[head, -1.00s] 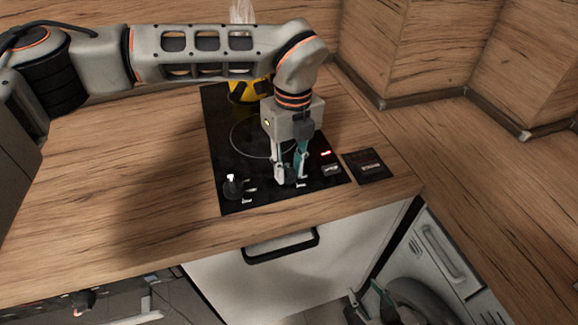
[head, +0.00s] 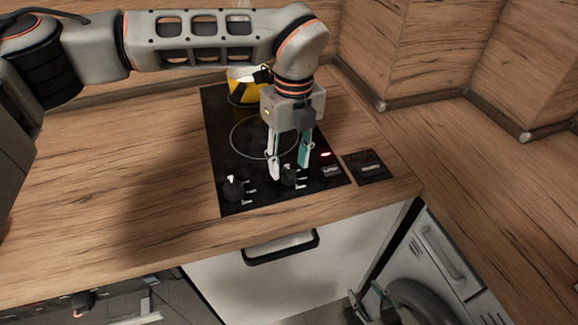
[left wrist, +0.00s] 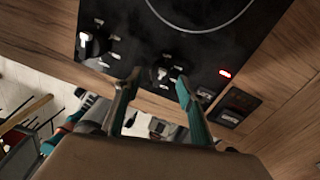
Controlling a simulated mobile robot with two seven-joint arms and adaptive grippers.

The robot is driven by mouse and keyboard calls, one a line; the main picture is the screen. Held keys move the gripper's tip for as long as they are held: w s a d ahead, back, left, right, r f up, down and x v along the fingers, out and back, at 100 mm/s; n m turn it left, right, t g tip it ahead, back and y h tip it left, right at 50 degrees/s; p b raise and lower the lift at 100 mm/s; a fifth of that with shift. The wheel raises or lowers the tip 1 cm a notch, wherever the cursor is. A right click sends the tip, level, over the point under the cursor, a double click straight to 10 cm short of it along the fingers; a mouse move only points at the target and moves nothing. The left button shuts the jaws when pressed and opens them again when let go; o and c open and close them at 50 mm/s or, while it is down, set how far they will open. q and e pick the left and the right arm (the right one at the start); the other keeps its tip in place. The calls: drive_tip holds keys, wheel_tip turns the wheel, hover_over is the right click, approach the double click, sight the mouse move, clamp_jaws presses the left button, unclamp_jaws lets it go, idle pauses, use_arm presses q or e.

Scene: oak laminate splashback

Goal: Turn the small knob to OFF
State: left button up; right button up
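Two dark knobs with white pointer marks sit on the front of the black hob (head: 222,125). The right knob (head: 289,177) looks the smaller; in the left wrist view (left wrist: 160,74) it lies between my fingertips, its pale mark visible. The left knob (head: 233,187) looks larger and shows clear of the fingers in the left wrist view (left wrist: 94,43). My left gripper (head: 289,171) is open, its fingers apart on either side of the smaller knob; I cannot tell whether they touch it. My right gripper (head: 367,304) is low at the bottom edge, fingers apart. The printed labels are too small to read.
A red light (head: 326,154) glows on the hob's right side. A yellow pot (head: 243,90) stands at the back, partly behind my left arm. A dark card-like panel (head: 367,167) lies right of the hob. The wooden counter (head: 120,190) is clear to the left.

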use_arm(q)
wheel_tip(320, 180, up, 10)
drive_tip(key=shift+d+f, duration=0.2)
drive_tip(key=shift+w, duration=0.1)
idle(0.4)
